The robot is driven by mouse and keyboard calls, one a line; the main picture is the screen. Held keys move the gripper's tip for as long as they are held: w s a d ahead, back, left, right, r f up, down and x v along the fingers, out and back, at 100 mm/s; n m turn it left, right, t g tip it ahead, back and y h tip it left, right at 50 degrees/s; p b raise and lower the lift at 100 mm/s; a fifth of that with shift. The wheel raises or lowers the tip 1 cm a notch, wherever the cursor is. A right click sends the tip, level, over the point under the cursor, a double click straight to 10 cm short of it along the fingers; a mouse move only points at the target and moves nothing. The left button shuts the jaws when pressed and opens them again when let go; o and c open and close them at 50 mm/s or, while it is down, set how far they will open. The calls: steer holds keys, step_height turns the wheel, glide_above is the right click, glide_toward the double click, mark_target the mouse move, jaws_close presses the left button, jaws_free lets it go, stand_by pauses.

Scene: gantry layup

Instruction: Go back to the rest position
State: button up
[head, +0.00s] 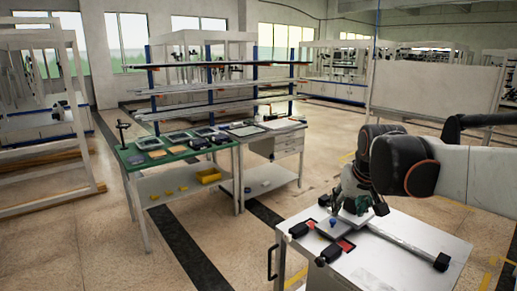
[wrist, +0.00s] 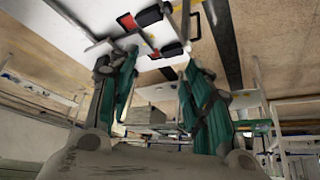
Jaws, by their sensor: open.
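My gripper (head: 352,208) is low over the white-topped cart (head: 415,234) at the right of the head view. A light grey plate (head: 322,236) with a blue knob (head: 333,222) lies on the cart just beside and below the gripper. I cannot tell whether the fingers touch it. My arm reaches in from the right edge of the head view and hides part of the cart.
Black blocks with red patches (head: 328,253) sit by the plate. A long metal bar (head: 408,245) lies on the cart. A green-topped table (head: 165,157) with trays stands at left, a grey bench (head: 265,130) beside it, a rack (head: 225,88) behind. Floor between is clear.

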steer(key=s+a+f, duration=0.1)
steer(key=s+f, duration=0.1)
steer(key=s, duration=0.6)
steer(key=s+a+f, duration=0.1)
steer(key=s+f, duration=0.2)
steer(key=s, duration=0.5)
steer(key=s+a+f+t, duration=0.1)
steer(key=s+f, duration=0.1)
steer(key=s, duration=0.6)
steer(key=shift+s+a+f+n, duration=0.2)
steer(key=shift+a+f+n, duration=0.05)
steer(key=shift+f+n, duration=0.05)
